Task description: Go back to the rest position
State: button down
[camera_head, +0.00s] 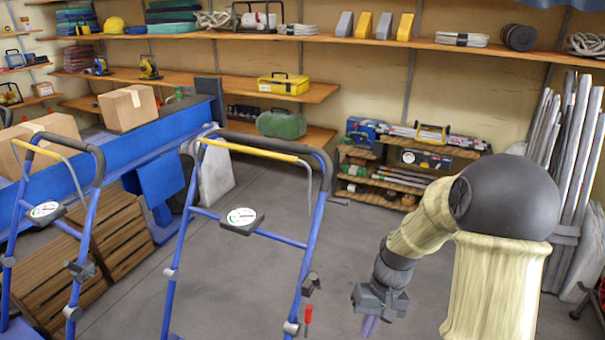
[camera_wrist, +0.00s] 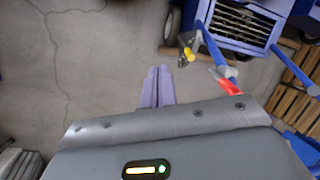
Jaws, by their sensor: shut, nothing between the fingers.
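My gripper (camera_wrist: 157,88) shows in the wrist view as two purple fingers side by side, shut with nothing between them, above the bare concrete floor. In the head view my gripper (camera_head: 370,325) hangs low at the right, cut by the bottom edge. The nearer blue aerator handle frame (camera_head: 310,230) stands to its left, with a black crossbar, a yellow bar (camera_head: 252,150) and a round gauge (camera_head: 241,216). A red-handled piece (camera_head: 308,314) sits low beside its right leg. In the wrist view the blue machine (camera_wrist: 240,25) and a red piece (camera_wrist: 225,82) lie to the gripper's right, apart from it.
A second blue handle frame (camera_head: 88,220) stands at the left, near wooden crates (camera_head: 118,240). A low shelf (camera_head: 350,155) stands at the back and metal posts (camera_head: 580,170) lean at the right. The floor (camera_head: 375,225) behind my gripper is clear.

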jog(key=s+r+t+h, duration=0.3)
jog(key=s+r+t, duration=0.2)
jog(key=s+r, duration=0.15)
notch_tip(320, 180, up, 33)
jog(key=p, duration=3.3)
jog(key=shift+d, duration=0.35)
